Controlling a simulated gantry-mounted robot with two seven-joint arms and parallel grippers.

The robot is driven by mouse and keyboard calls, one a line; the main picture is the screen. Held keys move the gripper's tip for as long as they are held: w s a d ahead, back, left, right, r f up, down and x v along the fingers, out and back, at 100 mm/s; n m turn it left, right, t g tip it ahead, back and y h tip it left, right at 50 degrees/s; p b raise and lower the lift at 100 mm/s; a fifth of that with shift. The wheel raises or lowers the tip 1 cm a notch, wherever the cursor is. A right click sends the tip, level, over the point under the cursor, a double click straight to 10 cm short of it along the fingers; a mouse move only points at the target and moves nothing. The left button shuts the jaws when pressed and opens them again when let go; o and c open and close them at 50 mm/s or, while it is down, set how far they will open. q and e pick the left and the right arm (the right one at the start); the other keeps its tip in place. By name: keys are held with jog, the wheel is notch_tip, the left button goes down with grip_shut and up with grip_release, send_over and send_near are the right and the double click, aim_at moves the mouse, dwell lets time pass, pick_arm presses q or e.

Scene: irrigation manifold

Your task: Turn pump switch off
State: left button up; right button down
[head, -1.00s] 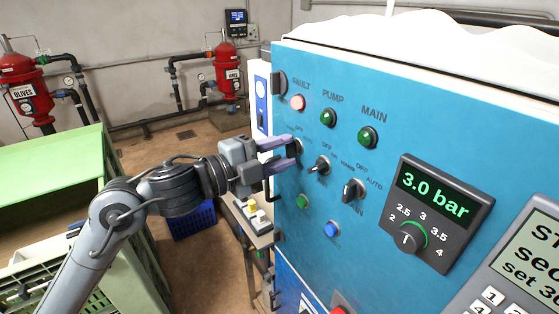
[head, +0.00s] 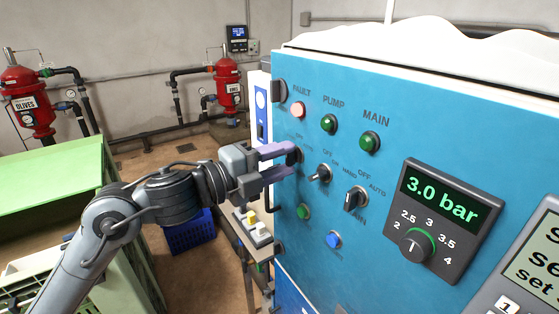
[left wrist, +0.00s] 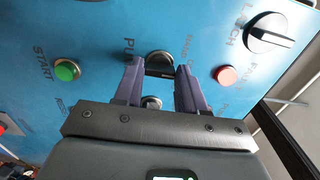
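The blue control panel (head: 420,125) carries a row of dark rotary switches. My left gripper (head: 288,162) is at the leftmost switch, its purple fingers parted on either side of it. In the left wrist view that dark knob (left wrist: 160,64) sits between the fingertips (left wrist: 160,72), with a label beginning "PU" beside it, partly hidden by a finger. I cannot tell whether the fingers touch the knob, and its pointing direction is unclear. The pump lamp (head: 329,123) is green. My right gripper is not in view.
A middle switch (head: 318,174) and a main switch (head: 355,199) are close to the right. A green START button (left wrist: 66,70) and a pink lamp (left wrist: 226,75) flank the knob. A 3.0 bar display (head: 443,202) is further right. A green crate (head: 50,180) stands left.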

pick_arm(q)
jog(key=o, duration=0.3)
jog(key=shift+o, duration=0.2)
jog(key=b+v, duration=0.2)
jog(key=v, duration=0.9)
jog(key=shift+b, duration=0.3)
jog(key=shift+d, duration=0.1)
